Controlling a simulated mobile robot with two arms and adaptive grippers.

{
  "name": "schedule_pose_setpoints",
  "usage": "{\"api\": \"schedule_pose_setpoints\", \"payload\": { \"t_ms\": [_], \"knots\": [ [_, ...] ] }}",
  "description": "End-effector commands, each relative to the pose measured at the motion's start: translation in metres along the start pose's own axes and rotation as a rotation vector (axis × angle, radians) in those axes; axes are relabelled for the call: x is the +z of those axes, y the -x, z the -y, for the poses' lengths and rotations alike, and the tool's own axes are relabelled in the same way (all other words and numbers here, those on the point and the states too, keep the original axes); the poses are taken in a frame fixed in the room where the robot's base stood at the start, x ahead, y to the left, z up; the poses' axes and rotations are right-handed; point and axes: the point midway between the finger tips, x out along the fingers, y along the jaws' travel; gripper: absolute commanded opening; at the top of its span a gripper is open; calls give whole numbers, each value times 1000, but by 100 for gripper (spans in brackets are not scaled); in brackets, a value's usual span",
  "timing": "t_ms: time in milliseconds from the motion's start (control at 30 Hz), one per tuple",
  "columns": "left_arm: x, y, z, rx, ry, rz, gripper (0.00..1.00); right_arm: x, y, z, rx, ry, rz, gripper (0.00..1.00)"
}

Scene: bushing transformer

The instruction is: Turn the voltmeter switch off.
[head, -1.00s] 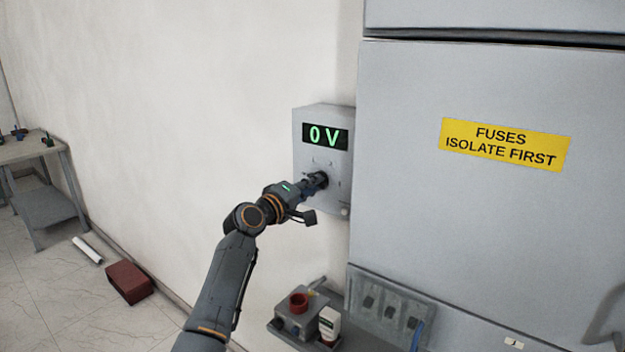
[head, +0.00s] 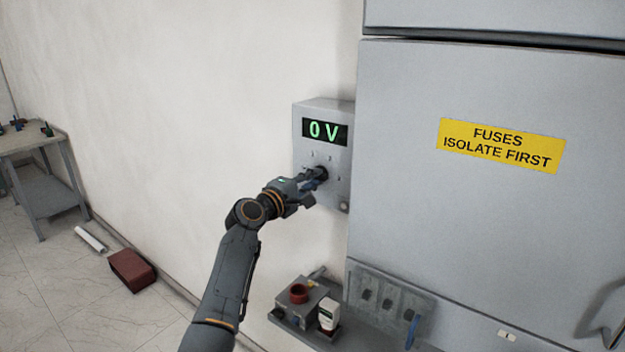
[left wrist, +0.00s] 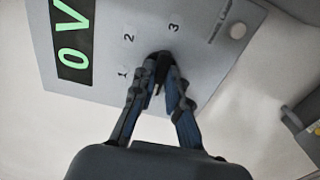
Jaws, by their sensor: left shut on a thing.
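The voltmeter (head: 341,153) is a grey wall box with a green "0 V" display (head: 325,132). It also shows in the left wrist view (left wrist: 108,65), turned on its side. Its switch is a black knob (left wrist: 158,67), with the marks 1, 2 and 3 around it. My left gripper (head: 315,178) is at the box's front, below the display. In the left wrist view its two fingers (left wrist: 160,85) are closed around the knob, one on each side. The fingers hide part of the knob, and I cannot read its exact setting. My right gripper is not in view.
A grey cabinet with a yellow fuse sign (head: 502,146) stands close to the right of the voltmeter. A table (head: 30,140) and a red box (head: 132,270) are far left.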

Motion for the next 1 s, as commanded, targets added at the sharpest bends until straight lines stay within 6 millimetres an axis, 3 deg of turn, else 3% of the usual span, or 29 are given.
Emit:
{"api": "schedule_pose_setpoints", "payload": {
  "t_ms": [133, 167, 233, 267, 667, 867, 1000],
  "knots": [
    [0, 0, 0, 0, 3, -1, 0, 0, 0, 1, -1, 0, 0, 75],
    [0, 0, 0, 0, 3, -1, 20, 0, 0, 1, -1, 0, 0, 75],
    [0, 0, 0, 0, 2, -1, 34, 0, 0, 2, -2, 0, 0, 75],
    [0, 0, 0, 0, 2, -1, 37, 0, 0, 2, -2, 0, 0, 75],
    [-1, 5, 1, 1, -1, -1, 37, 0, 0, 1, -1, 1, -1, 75],
    [-1, 28, 1, 1, -1, -2, 37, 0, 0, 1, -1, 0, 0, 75],
    [-2, 54, 1, 1, -1, -3, 37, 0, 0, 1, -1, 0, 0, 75]
  ]
}}
